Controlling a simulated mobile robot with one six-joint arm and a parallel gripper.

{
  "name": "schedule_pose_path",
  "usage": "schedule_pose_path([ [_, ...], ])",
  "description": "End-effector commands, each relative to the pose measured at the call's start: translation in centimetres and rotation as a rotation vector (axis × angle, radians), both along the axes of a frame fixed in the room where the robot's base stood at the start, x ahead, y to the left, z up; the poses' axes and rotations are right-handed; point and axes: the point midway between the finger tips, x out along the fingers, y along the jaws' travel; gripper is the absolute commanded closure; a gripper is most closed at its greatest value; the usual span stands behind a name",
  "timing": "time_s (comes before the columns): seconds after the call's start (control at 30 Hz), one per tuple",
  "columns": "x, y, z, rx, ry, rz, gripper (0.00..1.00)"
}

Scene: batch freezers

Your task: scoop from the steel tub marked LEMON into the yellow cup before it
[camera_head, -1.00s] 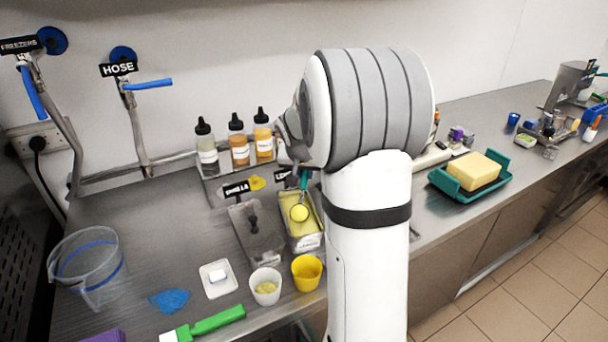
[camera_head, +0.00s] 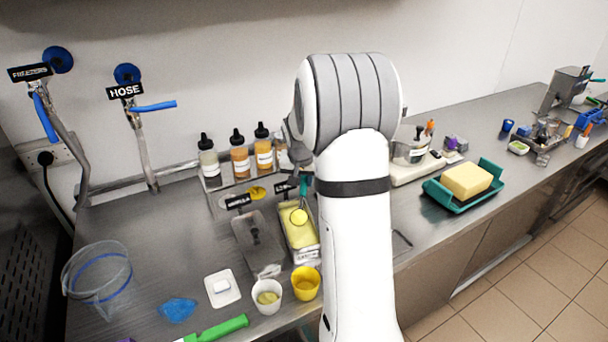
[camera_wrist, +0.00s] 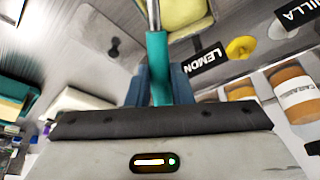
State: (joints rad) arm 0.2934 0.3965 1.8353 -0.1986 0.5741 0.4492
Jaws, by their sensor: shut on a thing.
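My gripper (camera_wrist: 160,88) is shut on the teal handle of a scoop (camera_wrist: 157,55). In the head view my arm hides most of the gripper, and the teal handle (camera_head: 304,187) shows below it. A round yellow mass (camera_head: 299,217) is at the scoop's lower end, over the lemon tub (camera_head: 312,257); I cannot tell whether it touches the contents. The tub is long, steel and filled with pale yellow. Its LEMON sign (camera_wrist: 205,62) reads clearly in the wrist view. The yellow cup (camera_head: 306,290) stands upright at the tub's near end; its inside looks yellow.
The VANILLA tub (camera_head: 258,245) stands left of the lemon tub. A white cup (camera_head: 267,298) with pale yellow contents stands left of the yellow cup. Bottles (camera_head: 239,158) line the back. A butter block (camera_head: 466,181) in a teal tray lies right.

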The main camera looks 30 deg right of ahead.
Motion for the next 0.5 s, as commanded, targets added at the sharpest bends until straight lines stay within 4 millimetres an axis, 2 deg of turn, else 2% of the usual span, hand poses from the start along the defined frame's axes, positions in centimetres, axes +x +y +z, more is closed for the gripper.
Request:
schedule_pose_path([
  [0.5,0.78,-0.53,0.5,0.053,0.077,0.0,1.0],
])
